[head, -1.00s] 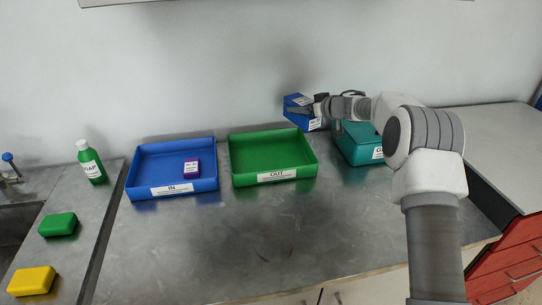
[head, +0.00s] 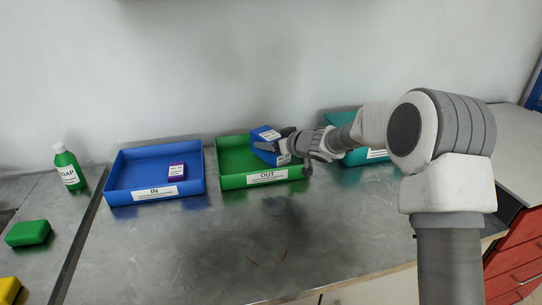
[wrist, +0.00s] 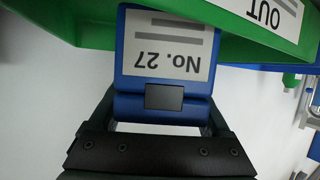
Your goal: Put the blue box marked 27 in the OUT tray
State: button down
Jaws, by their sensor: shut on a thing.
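The blue box marked No. 27 (head: 265,136) is between the fingers of my gripper (head: 289,150). In the wrist view the box (wrist: 136,62) shows its white label upside down, and my gripper (wrist: 164,100) is shut on it. In the head view the box overlaps the right part of the green OUT tray (head: 234,163). I cannot tell how high above the tray floor it is. The tray's green wall (wrist: 230,22) and OUT label show in the wrist view, close by the box. My gripper hides the tray's right end.
A blue IN tray (head: 114,180) holding a small purple box (head: 176,172) stands left of the OUT tray. A teal container (head: 377,155) is behind my arm at right. A soap bottle (head: 69,166) and sponges are at left. The front counter is clear.

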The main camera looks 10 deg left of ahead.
jog(key=shift+f+b, duration=0.65)
jog(key=shift+f, duration=0.95)
